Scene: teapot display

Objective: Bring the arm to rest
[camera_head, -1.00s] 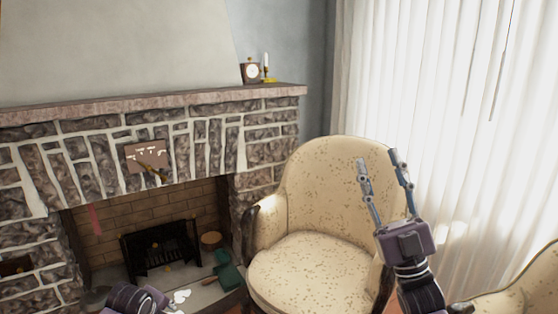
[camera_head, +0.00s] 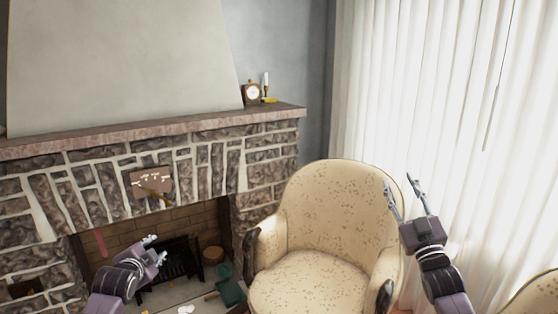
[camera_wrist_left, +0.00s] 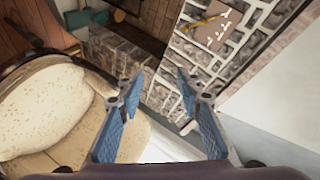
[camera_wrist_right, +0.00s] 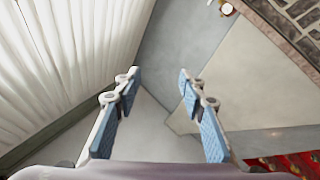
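My left gripper (camera_head: 157,248) is in front of the fireplace opening in the head view, at the lower left. Its fingers stand apart with nothing between them in the left wrist view (camera_wrist_left: 159,92). My right gripper (camera_head: 403,187) points up at the right, in front of the armchair's back edge and the curtain in the head view. Its fingers are spread and empty in the right wrist view (camera_wrist_right: 158,83). Neither gripper holds anything. No teapot can be made out.
A cream patterned armchair (camera_head: 318,278) stands between my grippers. A stone fireplace (camera_head: 70,190) with a mantel (camera_head: 190,125) fills the left. A clock (camera_head: 251,94) and a candlestick (camera_head: 267,88) stand on the mantel. A white curtain (camera_head: 450,100) hangs at the right.

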